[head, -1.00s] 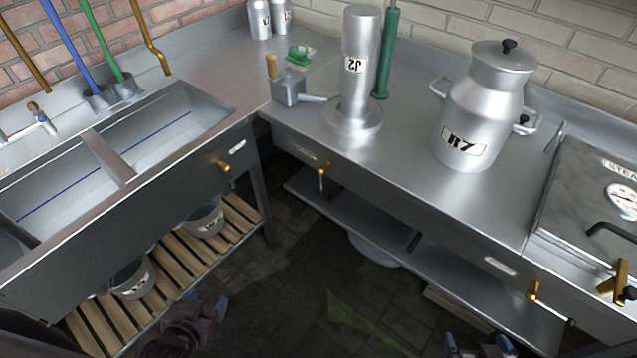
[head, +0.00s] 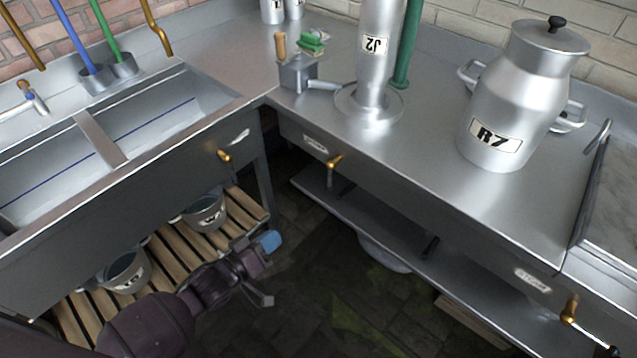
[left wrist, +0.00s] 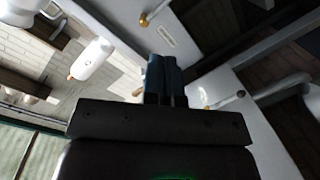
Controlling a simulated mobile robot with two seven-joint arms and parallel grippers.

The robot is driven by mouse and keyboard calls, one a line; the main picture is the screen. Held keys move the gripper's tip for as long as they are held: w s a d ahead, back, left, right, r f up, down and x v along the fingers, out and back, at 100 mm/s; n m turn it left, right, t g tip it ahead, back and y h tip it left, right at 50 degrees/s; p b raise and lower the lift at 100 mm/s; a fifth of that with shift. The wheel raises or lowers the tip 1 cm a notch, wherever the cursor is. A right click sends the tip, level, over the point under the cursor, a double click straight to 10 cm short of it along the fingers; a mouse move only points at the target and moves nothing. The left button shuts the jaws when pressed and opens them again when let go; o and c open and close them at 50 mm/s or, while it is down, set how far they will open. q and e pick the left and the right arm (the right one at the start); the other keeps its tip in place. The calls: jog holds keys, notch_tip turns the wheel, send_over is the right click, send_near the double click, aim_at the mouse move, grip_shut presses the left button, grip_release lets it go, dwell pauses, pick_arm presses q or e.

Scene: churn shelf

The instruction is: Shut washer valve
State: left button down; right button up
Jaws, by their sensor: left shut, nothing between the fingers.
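Brass-knobbed valves sit on the metal fronts in the head view: one under the sink (head: 225,157), one under the counter's left part (head: 333,161) beside a small label plate (head: 315,144), and one at lower right (head: 570,309) beside another plate. I cannot read the plates well enough to tell which valve is the washer's. My left gripper (head: 269,242) is shut and empty, low over the floor, below and apart from the sink and counter valves. Its blue fingers lie together in the left wrist view (left wrist: 162,76), where a brass valve (left wrist: 145,20) shows beyond. My right gripper is out of view.
The sink (head: 150,125) is at left, above a slatted rack (head: 180,258) with pails (head: 204,210). A silver column marked J2 (head: 375,60) and a can marked R7 (head: 500,110) stand on the counter. A low shelf (head: 400,235) runs below; dark floor lies between.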

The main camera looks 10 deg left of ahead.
pick_arm(q)
jog(key=w+a+f+n+g+h+b, duration=0.1)
jog(key=w+f+g+h+b, duration=0.1)
jog(key=w, duration=0.6)
jog(key=w+a+f+n+g+h+b, duration=0.2)
jog(key=w+g+h+b, duration=0.2)
jog(key=w, duration=0.5)
jog(key=shift+w+g+h+b, duration=0.15)
jog(key=shift+g+h+b, duration=0.15)
jog(key=shift+h+b, duration=0.7)
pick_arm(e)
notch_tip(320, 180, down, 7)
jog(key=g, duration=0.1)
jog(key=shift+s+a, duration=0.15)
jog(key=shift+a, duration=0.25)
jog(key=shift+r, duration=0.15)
pick_arm(q)
jog(key=b+x, duration=0.1)
jog(key=x, duration=0.9)
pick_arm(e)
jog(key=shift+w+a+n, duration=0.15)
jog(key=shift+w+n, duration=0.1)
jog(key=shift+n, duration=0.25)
pick_arm(q)
jog(key=shift+d+r, duration=0.1)
jog(key=shift+r, duration=0.1)
